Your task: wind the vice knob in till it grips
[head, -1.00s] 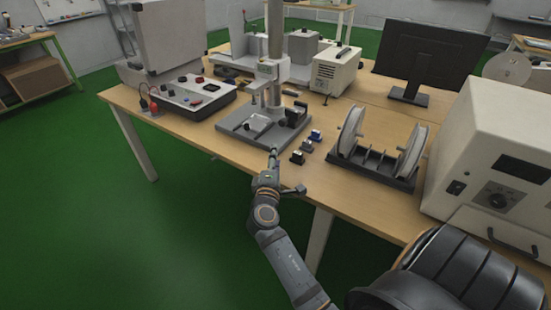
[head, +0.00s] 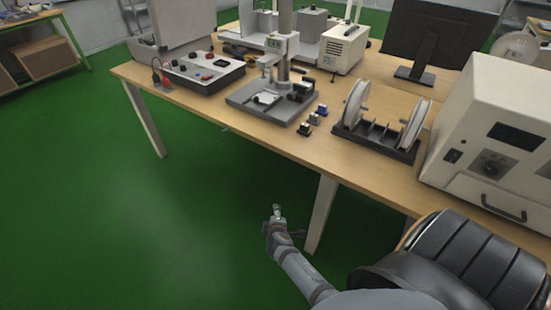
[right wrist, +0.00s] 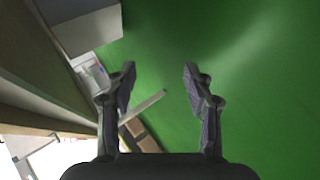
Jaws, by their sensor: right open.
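A test stand with a grey column (head: 285,45) stands on the wooden table, on a flat grey base plate (head: 246,100). A small light grey block with dark edges (head: 263,98), perhaps the vice, lies on the plate under the stand's head. A black part (head: 300,92) sits to its right. The knob is too small to make out. My right gripper (head: 277,212) is off the table's front edge, over the green floor, well apart from the stand. In the right wrist view its two fingers (right wrist: 160,85) are wide apart with nothing between them. My left gripper is not in view.
Several small blocks (head: 308,128) lie right of the base plate, then a rack with two white reels (head: 411,125) and a cream instrument (head: 500,135). A panel box (head: 192,83) with red and black leads is at left. A black chair (head: 440,262) fills the lower right.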

